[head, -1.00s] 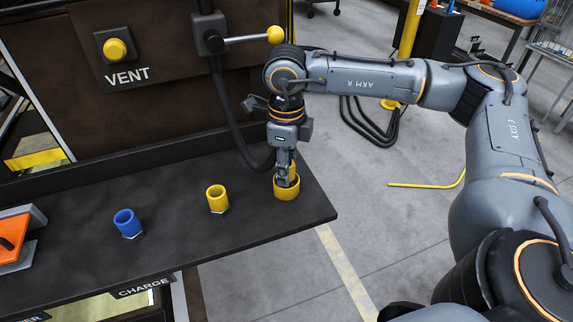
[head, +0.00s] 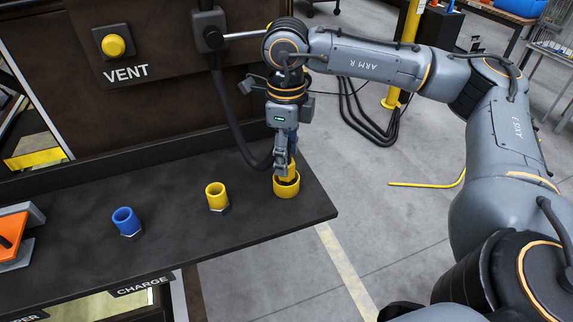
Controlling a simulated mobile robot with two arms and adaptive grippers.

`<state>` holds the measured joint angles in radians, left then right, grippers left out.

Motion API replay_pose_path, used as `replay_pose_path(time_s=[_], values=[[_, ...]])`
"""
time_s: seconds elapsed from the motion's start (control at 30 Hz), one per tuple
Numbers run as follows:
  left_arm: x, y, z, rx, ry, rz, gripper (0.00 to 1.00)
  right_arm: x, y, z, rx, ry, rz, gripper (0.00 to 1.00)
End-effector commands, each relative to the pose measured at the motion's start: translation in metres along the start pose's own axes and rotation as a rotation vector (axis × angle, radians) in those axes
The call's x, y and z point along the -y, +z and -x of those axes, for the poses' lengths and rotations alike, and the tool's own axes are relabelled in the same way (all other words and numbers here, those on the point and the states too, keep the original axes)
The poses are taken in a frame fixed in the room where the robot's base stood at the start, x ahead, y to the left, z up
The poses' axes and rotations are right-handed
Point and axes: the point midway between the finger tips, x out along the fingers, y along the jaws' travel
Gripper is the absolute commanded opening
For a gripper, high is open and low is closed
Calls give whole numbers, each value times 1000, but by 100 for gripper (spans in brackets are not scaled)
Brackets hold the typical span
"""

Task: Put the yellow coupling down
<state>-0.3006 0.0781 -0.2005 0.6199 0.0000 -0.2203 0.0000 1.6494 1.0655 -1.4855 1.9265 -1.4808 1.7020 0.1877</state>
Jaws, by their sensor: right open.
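A wide yellow cup (head: 287,187) stands near the right end of the dark shelf (head: 180,240). A narrower yellow piece (head: 292,167) rises out of it beside my fingers; the fingers hide most of it, and I cannot tell if they touch it. A yellow coupling (head: 216,195) stands upright on a hex base to the left. My right gripper (head: 285,170) points down at the wide cup, open, its tips at the cup's mouth. My left gripper is not in view.
A blue coupling (head: 126,221) stands further left, with an orange and grey device (head: 12,236) at the left edge. A VENT panel (head: 130,45) with a yellow button rises behind. The shelf ends just right of the cup.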

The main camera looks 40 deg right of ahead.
Motion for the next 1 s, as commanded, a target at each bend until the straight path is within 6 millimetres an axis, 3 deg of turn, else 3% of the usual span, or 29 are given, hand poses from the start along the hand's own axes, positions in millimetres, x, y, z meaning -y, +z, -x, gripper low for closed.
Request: replay_pose_path(time_s=[0.2, 0.4, 0.6, 1.0], values=[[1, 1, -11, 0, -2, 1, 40, 0, 2, 47, 4, -3, 0, 54], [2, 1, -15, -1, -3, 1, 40, 0, 1, 77, 1, -1, 1, 54], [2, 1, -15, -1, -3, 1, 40, 0, 1, 86, 0, -1, 2, 54], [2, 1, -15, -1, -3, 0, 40, 0, 0, 86, -1, 0, 2, 54]])
